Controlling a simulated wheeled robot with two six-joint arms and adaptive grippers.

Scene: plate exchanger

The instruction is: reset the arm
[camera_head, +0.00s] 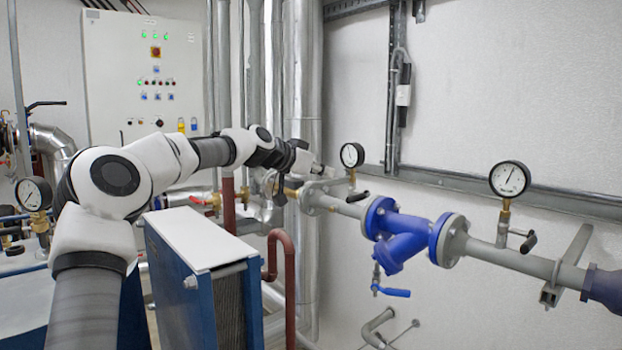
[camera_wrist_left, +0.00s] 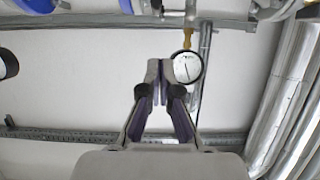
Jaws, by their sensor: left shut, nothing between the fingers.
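My left arm (camera_head: 140,180) reaches in from the left, over the plate exchanger (camera_head: 205,240), towards the pipework at the wall. My left gripper (camera_head: 322,170) is at its end, left of a pressure gauge (camera_head: 352,155). In the left wrist view my left gripper (camera_wrist_left: 166,66) is shut and empty, its two fingertips together. The same kind of gauge shows just right of the fingertips there (camera_wrist_left: 187,67); I cannot tell whether they touch it. My right gripper is not in view.
A blue strainer fitting (camera_head: 400,238) with a blue valve handle (camera_head: 390,292) sits on the grey pipe. A second gauge (camera_head: 509,179) stands to the right. A control cabinet (camera_head: 120,60) is behind. Silver vertical pipes (camera_head: 302,70) stand close behind the gripper.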

